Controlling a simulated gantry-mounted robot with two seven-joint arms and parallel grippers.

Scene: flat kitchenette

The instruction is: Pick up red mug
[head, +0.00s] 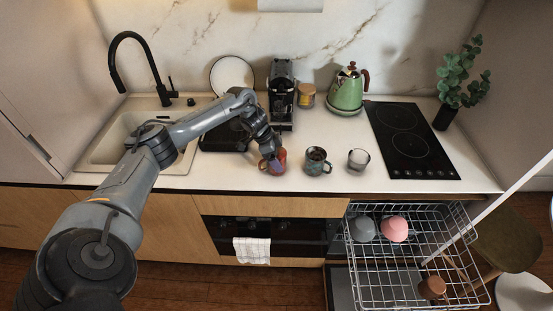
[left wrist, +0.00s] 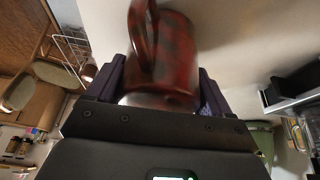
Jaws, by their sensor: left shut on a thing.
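The red mug (head: 279,161) is on the counter near its front edge, left of the other cups. In the left wrist view the red mug (left wrist: 172,62) sits between the two fingers, with its handle toward the camera's upper left. My left gripper (head: 268,152) reaches down onto the mug from the left and is shut on it; in the left wrist view the gripper (left wrist: 165,90) has a finger on each side. I cannot tell whether the mug touches the counter. My right gripper is not in view.
A dark patterned mug (head: 318,162) and a grey glass cup (head: 358,159) stand just right of the red mug. A coffee machine (head: 282,92) and a green kettle (head: 346,92) stand behind. The open dishwasher rack (head: 400,265) is below right. The sink (head: 108,150) is left.

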